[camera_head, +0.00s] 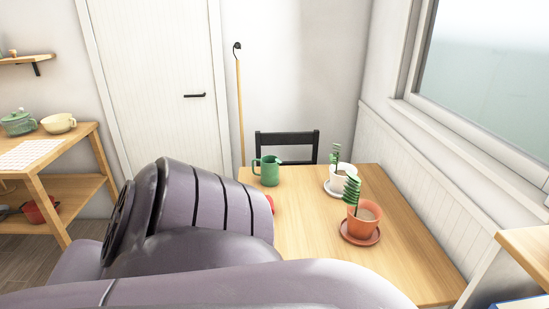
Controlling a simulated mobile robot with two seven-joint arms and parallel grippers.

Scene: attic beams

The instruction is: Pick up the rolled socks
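No rolled socks can be made out in the head view. A wooden table (400,238) stands in front of me, and my own grey-purple arm covers its left and near parts. A small red thing (270,203) shows just past the arm's edge on the table; most of it is hidden, so I cannot tell what it is. Neither of my grippers shows in this view.
On the table stand a green watering can or mug (268,172), a white potted plant (341,178) and a terracotta potted plant (362,217). A black chair (287,138) is behind it. A wooden shelf unit (88,150) with bowls stands left.

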